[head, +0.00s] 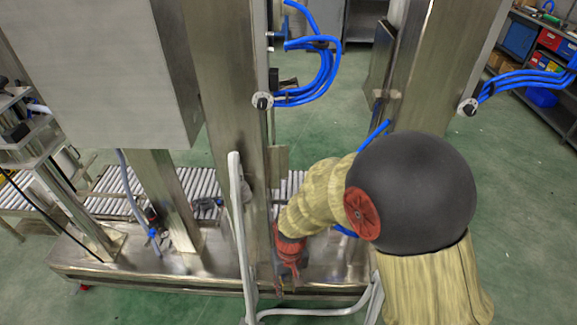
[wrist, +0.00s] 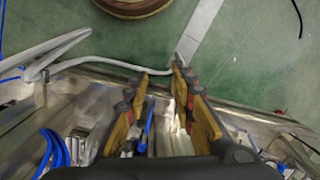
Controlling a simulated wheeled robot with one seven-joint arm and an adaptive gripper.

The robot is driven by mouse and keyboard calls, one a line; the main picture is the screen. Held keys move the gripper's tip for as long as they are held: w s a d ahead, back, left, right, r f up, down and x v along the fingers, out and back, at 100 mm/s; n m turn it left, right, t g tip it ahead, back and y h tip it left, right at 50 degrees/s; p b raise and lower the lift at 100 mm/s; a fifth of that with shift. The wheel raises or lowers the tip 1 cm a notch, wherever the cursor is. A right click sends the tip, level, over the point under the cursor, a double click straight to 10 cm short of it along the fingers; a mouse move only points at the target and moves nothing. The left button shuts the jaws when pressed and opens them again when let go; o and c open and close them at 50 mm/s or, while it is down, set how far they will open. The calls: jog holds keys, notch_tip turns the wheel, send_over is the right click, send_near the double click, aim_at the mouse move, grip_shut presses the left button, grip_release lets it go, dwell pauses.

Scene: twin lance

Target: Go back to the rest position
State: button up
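My gripper (wrist: 161,73) shows its two yellow and dark fingers in the wrist view. They are apart, with nothing held between them. In the head view my gripper (head: 281,287) hangs low at the end of my tan-sleeved arm, in front of the metal machine base (head: 215,268). My arm reaches in between the two tall steel columns. The fingertips are small and partly unclear in the head view.
A steel column (head: 225,100) stands left of my arm and another (head: 425,80) behind it. A bent grey tube (head: 240,230) rises close to my gripper. Blue hoses (head: 325,70) hang between the columns. A roller conveyor (head: 110,185) lies behind. Green floor is open at lower left.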

jog(key=s+d+r+m+t+p, duration=0.1)
jog(key=d+r, duration=0.5)
jog(key=r, duration=0.6)
jog(key=s+d+r+m+t+p, duration=0.1)
jog(key=s+d+r+t, duration=0.2)
jog(key=d+r, duration=0.4)
jog(key=s+d+r+m+t+p, duration=0.1)
jog(key=d+r, duration=0.5)
jog(key=r, duration=1)
jog(key=s+t+p, duration=0.1)
jog(key=s+t, duration=0.1)
jog(key=s, duration=0.1)
jog(key=shift+s+d+r, duration=0.15)
jog(key=shift+r, duration=0.15)
